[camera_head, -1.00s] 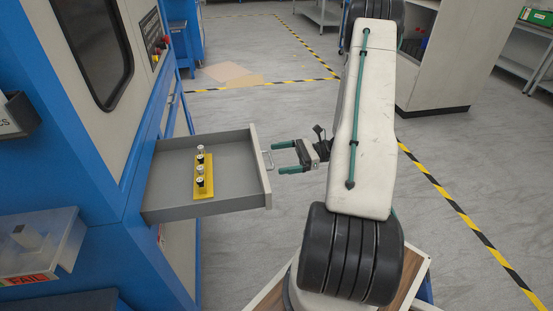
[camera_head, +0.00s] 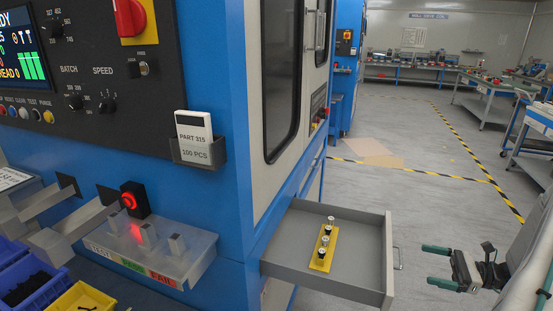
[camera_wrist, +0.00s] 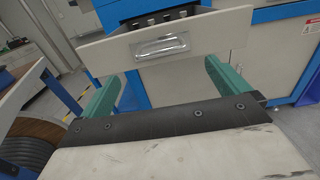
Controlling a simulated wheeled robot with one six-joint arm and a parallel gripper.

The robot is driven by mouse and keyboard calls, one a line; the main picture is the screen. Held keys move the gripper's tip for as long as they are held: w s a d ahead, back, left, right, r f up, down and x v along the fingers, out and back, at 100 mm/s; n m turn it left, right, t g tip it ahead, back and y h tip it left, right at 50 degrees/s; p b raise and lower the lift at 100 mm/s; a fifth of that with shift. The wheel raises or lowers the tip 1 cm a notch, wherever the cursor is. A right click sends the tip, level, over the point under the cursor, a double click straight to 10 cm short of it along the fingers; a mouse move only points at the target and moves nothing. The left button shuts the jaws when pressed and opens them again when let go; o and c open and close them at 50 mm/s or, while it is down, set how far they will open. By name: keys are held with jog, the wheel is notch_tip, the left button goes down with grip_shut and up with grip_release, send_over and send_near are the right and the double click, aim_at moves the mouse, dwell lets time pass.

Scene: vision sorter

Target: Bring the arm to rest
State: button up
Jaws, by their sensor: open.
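My gripper (camera_head: 437,266) is at the lower right of the head view, to the right of the open drawer, with its two green fingers apart and nothing between them. In the wrist view my gripper (camera_wrist: 158,95) also shows open, its fingers pointing toward the drawer front and its metal handle (camera_wrist: 160,46). The gripper is apart from the handle in the head view. My pale arm shows only in part at the right edge.
The grey drawer (camera_head: 375,292) stands pulled out of the blue machine (camera_head: 225,140), holding a yellow strip (camera_head: 324,250) with small dark and metal parts. A sorter chute (camera_head: 185,262) and blue bins (camera_head: 32,281) are at lower left. Open floor (camera_head: 400,200) lies behind the drawer.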

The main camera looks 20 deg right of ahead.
jog(key=s+a+r+n+g+h, duration=0.3)
jog(key=s+a+r+n+h, duration=0.1)
jog(key=a+r+n, duration=0.4)
jog(key=s+a+r+n+g+h, duration=0.3)
jog(key=s+a+r+n+h, duration=0.2)
jog(key=a+r+n, duration=0.3)
jog(key=s+a+r+n+g+h, duration=0.3)
jog(key=a+r+n, duration=0.6)
jog(key=a, duration=0.6)
notch_tip(320, 180, up, 3)
jog(key=s+h, duration=0.1)
jog(key=h, duration=0.1)
jog(key=shift+s+f+h, duration=0.15)
jog(key=shift+s+h, duration=0.1)
jog(key=shift+h, duration=0.15)
